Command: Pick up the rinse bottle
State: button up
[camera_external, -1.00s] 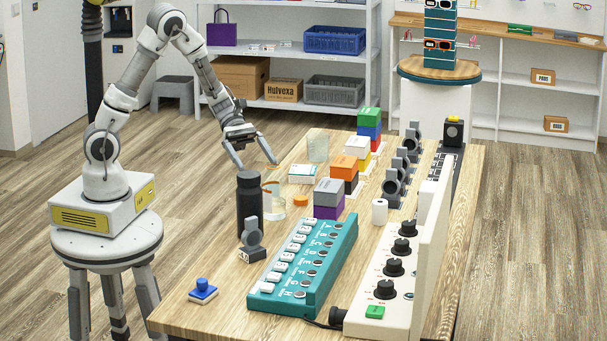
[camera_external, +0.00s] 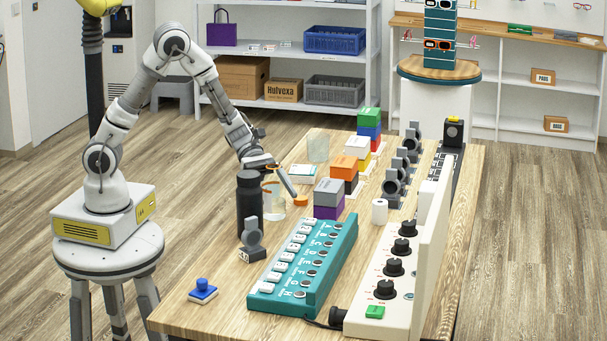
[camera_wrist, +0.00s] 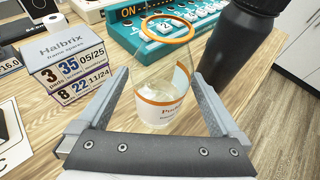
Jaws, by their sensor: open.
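The rinse bottle (camera_wrist: 158,108) is clear, with orange bands, a partly cut-off label and an orange ring at its top. In the wrist view it stands upright between the two fingers of my gripper (camera_wrist: 163,80). Gaps show on both sides of it, so the fingers are open around it and not closed on it. In the external view the bottle (camera_external: 274,205) stands on the wooden table, just right of a dark bottle. My gripper (camera_external: 280,182) is low at its upper part and partly covers it.
The dark bottle (camera_external: 249,203) stands close beside the rinse bottle. A small orange disc (camera_external: 300,201) and a grey-and-purple box stack (camera_external: 328,199) are on the other side. A teal switch panel (camera_external: 321,262) lies nearer the camera. The table's left edge is close.

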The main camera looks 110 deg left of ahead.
jog(key=c, duration=1.5)
jog(key=shift+r, duration=0.15)
